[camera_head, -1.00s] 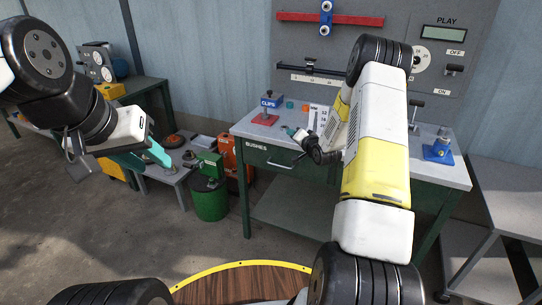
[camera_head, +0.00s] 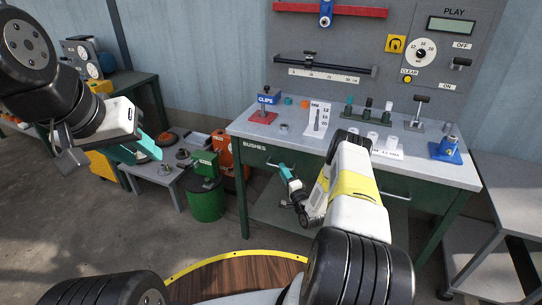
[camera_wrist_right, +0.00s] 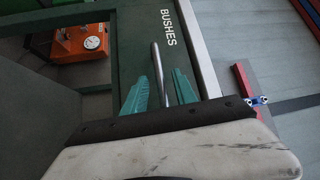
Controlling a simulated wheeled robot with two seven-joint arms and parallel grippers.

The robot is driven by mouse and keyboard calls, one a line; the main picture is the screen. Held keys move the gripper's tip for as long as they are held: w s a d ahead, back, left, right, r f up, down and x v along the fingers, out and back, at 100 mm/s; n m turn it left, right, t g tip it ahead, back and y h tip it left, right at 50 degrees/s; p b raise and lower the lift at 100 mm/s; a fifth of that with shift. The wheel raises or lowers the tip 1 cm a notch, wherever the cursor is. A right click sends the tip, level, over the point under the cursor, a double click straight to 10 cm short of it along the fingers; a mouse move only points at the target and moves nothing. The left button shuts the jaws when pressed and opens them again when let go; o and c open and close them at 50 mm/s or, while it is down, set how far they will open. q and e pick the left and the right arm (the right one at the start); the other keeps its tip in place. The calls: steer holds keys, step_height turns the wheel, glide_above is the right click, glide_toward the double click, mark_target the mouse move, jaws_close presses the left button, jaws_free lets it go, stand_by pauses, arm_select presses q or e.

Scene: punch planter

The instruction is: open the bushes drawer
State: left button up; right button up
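The green bushes drawer (camera_head: 255,147) is in the front left of the workbench, under the grey top, and looks shut. Its label and silver bar handle (camera_wrist_right: 157,62) show in the right wrist view. My right gripper (camera_head: 284,167) is at the drawer front. In the right wrist view its teal fingers (camera_wrist_right: 167,75) are apart, one on each side of the handle, with gaps visible; I cannot tell how deep the handle sits between them. My left gripper (camera_head: 155,150) is raised at the left, away from the bench; its finger opening is not clear.
The bench top (camera_head: 345,150) holds a clips stand (camera_head: 267,108), a white card (camera_head: 319,117), several small pegs and a blue device (camera_head: 444,150). A green bin (camera_head: 206,200) and an orange box (camera_head: 225,155) stand left of the bench. A grey side table (camera_head: 500,200) is at right.

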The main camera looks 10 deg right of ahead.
steer(key=shift+x, duration=1.65)
jaws_close()
